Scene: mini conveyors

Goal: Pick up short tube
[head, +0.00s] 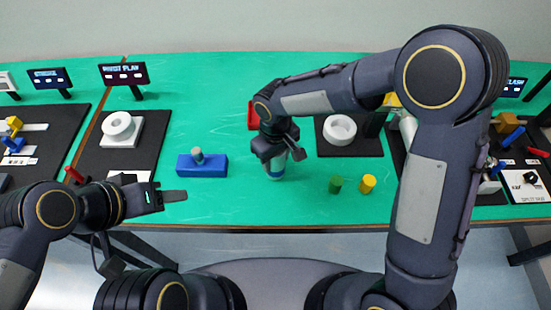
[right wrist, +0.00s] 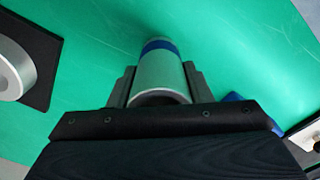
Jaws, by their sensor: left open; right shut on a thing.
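The short tube (head: 275,169) is a silver-grey tube with a blue band, standing on the green table near the middle in the head view. My right gripper (head: 277,153) is above it with its fingers around it, shut on it. In the right wrist view the tube (right wrist: 159,77) sits between the two fingers (right wrist: 159,88), with its open rim toward the camera and its blue band at the far end. I cannot tell whether it still touches the table. My left gripper (head: 172,197) is open and empty near the table's front left.
A blue block (head: 203,166) with a grey peg lies left of the tube. Green (head: 335,185) and yellow (head: 368,183) cylinders stand to its right. A white ring (head: 340,130) on a black plate and a red object (head: 253,115) are behind. A white ring fixture (head: 121,128) is further left.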

